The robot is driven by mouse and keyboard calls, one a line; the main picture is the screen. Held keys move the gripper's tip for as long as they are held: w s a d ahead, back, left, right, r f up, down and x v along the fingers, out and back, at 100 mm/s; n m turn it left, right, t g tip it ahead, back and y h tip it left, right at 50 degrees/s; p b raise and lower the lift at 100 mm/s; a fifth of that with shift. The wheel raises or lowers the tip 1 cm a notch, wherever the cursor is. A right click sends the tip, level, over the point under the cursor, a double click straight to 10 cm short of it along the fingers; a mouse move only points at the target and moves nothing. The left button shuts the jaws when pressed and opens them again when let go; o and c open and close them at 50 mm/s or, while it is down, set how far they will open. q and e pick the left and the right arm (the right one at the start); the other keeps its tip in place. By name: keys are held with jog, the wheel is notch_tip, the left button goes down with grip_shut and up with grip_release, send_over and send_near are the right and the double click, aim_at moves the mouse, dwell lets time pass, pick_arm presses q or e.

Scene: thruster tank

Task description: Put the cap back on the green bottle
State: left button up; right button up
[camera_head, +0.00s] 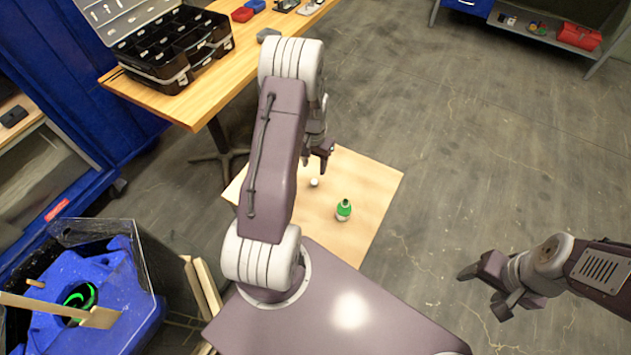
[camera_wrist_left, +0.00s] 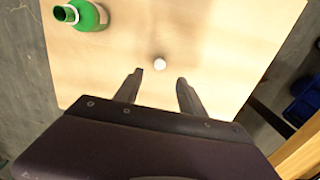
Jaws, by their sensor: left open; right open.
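The green bottle (camera_head: 344,210) stands upright on a light wooden table (camera_head: 372,186). In the left wrist view the bottle (camera_wrist_left: 84,14) is at the upper left, with its open neck showing. The small white cap (camera_head: 314,183) lies on the table to the left of the bottle. In the left wrist view the cap (camera_wrist_left: 159,63) is just beyond and between my left fingertips. My left gripper (camera_head: 322,158) is open and empty above the table, close to the cap; its fingers also show in the left wrist view (camera_wrist_left: 158,84). My right gripper (camera_head: 482,290) is open and empty, off to the right over the floor.
A workbench (camera_head: 240,75) with an open black toolbox (camera_head: 165,50) stands at the upper left. A blue bin (camera_head: 95,300) is at the lower left. A shelf with a red box (camera_head: 579,36) is at the upper right. The table around the bottle and cap is clear.

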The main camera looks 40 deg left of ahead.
aim_at(314, 181)
pick_arm(q)
jog(key=shift+f, duration=1.95)
jog(key=shift+f, duration=0.1)
notch_tip(314, 181, down, 5)
jog(key=shift+w+p, duration=0.1)
jog(key=shift+p, duration=0.3)
grip_shut()
